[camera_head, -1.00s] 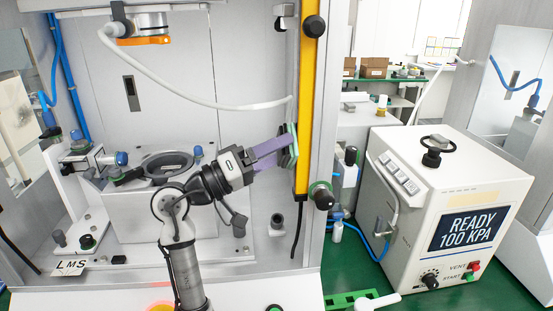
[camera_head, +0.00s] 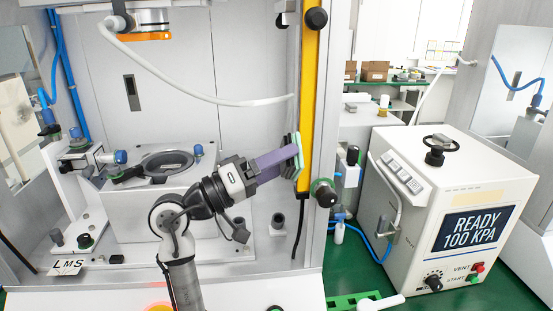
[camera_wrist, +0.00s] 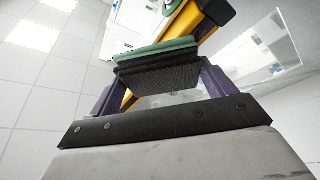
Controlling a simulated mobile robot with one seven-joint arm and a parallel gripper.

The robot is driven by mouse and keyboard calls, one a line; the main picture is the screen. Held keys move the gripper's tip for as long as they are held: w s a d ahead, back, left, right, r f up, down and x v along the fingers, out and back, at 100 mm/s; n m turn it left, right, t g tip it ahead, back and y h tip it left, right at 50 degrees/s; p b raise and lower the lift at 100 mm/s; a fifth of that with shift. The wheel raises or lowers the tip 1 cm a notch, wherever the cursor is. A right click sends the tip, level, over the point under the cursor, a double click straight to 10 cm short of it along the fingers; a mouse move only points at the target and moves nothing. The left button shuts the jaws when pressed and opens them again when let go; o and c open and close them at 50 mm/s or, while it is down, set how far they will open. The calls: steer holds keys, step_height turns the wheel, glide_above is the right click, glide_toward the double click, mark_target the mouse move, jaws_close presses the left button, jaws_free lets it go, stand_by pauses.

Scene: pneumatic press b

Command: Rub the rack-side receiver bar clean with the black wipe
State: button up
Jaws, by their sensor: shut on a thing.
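My gripper (camera_head: 291,160), with purple fingers, is shut on the black wipe (camera_head: 298,158), a dark block with a green layer. The wipe also shows in the wrist view (camera_wrist: 158,76), spanning the gap between the fingers, its green layer on the far side. A yellow upright bar (camera_head: 308,95) stands on the right post of the press frame; I cannot tell for sure if it is the receiver bar. The wipe overlaps the bar's lower left edge in the head view. Whether they touch is unclear. In the wrist view the bar (camera_wrist: 186,24) passes behind the wipe.
A dark round knob (camera_head: 325,192) juts out at the bar's lower end. A white hose (camera_head: 190,92) hangs across the press. A fixture with a round dark seat (camera_head: 168,162) is at left. A white control box (camera_head: 440,200) stands at right.

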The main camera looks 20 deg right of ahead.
steer(key=shift+s, duration=0.4)
steer(key=shift+f+b, duration=0.85)
steer(key=shift+f, duration=0.1)
steer(key=w, duration=0.2)
steer(key=w+d, duration=0.1)
steer(key=w, duration=0.1)
steer(key=shift+r, duration=0.1)
steer(key=w+a, duration=0.1)
steer(key=a, duration=0.5)
steer(key=shift+w+b, duration=0.3)
steer(key=shift+b, duration=0.15)
steer(key=a, duration=0.1)
steer(key=w+a, duration=0.1)
steer(key=shift+a, duration=0.4)
